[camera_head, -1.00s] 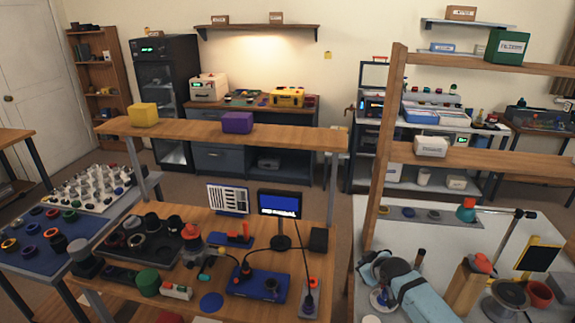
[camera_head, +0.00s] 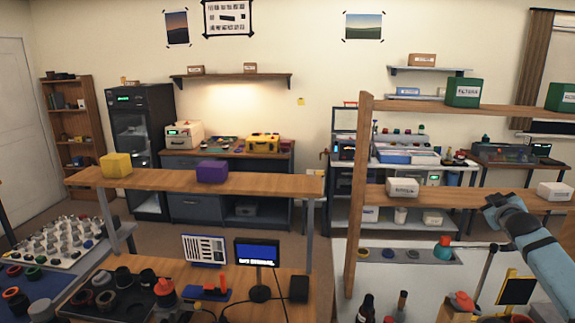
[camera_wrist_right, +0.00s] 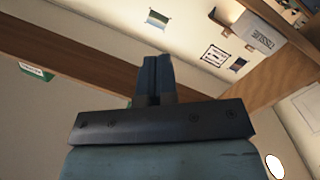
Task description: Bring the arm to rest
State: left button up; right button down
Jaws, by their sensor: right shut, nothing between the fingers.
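My right arm comes in from the lower right in the head view, light blue with a dark end. My right gripper (camera_head: 490,205) is raised in front of the wooden shelf frame on the right, near its lower board. In the right wrist view the gripper (camera_wrist_right: 155,62) shows its two dark fingers pressed together, with nothing between them. It points up toward the wall and the underside of a shelf board. My left gripper is not in view.
The wooden shelf frame (camera_head: 357,190) holds a white box (camera_head: 402,188) and a green box (camera_head: 463,93). A monitor (camera_head: 256,252) stands on the left wooden bench.

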jog(key=s+a+f+n+g+y, duration=0.1)
jog(key=s+a+f+y, duration=0.1)
jog(key=s+a+f, duration=0.5)
jog(key=s+a+f+y, duration=0.1)
jog(key=s+a+f, duration=0.1)
jog(key=a+f, duration=0.8)
jog(key=s+a+f+n+g+y, duration=0.1)
jog(key=s+a+f+y, duration=0.1)
jog(key=s+a+f, duration=0.6)
jog(key=s+a+f+m+g+y, duration=0.1)
jog(key=s+a+f, duration=0.3)
jog(key=s, duration=0.5)
jog(key=s+a+f+m+g+y, duration=0.1)
jog(key=s+a+f, duration=0.4)
jog(key=s+a, duration=0.3)
jog(key=s+a+f+m+g+y, duration=0.1)
jog(key=s+a+f, duration=0.3)
jog(key=s+a, duration=0.3)
jog(key=s, duration=0.3)
jog(key=shift+s+f, duration=0.25)
